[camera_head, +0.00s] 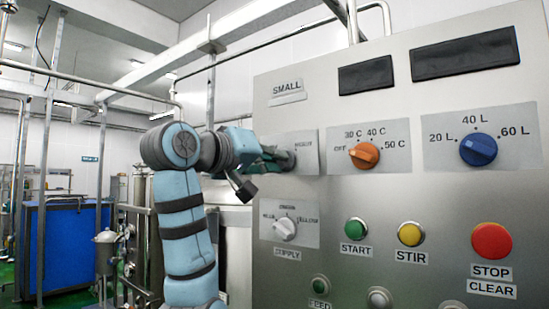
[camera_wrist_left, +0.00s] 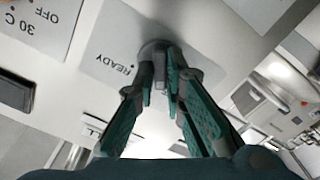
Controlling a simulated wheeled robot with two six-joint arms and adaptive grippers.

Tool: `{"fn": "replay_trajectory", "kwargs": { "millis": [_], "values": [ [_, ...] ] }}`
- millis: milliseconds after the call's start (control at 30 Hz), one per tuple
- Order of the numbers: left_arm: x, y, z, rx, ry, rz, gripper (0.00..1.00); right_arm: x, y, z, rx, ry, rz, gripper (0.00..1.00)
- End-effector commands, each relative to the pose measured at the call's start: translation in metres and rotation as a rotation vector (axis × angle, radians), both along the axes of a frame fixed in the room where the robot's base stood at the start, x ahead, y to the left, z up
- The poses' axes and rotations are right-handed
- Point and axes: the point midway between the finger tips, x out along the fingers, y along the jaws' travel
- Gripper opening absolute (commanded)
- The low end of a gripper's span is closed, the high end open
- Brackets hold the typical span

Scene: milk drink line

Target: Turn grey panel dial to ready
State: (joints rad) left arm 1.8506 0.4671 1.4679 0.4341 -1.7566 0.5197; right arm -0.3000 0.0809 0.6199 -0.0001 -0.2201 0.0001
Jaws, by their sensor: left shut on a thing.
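The grey dial (camera_head: 289,160) sits on a pale plate at the upper left of the steel control panel, partly hidden by my gripper in the head view. In the left wrist view the dial (camera_wrist_left: 152,47) shows as a round grey knob beside an upside-down READY label (camera_wrist_left: 117,63) with a small dot. My left gripper (camera_head: 272,155) reaches the dial from the left. Its teal fingers (camera_wrist_left: 160,78) are shut on the dial's grip. The fingers hide much of the grip, so I cannot tell exactly which mark it points to. My right gripper is not in view.
An orange temperature dial (camera_head: 364,155) and a blue litre dial (camera_head: 478,149) are to the right. A white supply dial (camera_head: 285,229) is below. START (camera_head: 355,229), STIR (camera_head: 411,233) and STOP (camera_head: 491,240) buttons line the lower panel. A blue cabinet (camera_head: 62,247) stands far left.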

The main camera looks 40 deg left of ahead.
Motion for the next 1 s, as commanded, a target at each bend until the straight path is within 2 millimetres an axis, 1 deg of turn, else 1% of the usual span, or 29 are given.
{"fn": "replay_trajectory", "kwargs": {
  "millis": [567, 1000],
  "values": [
    [0.001, -0.001, 0.001, 0.534, 0.016, 0.000, 0.00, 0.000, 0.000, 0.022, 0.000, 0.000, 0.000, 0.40],
    [0.001, -0.002, 0.002, 0.952, 0.026, -0.002, 0.00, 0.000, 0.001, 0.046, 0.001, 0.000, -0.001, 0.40]
  ]
}}
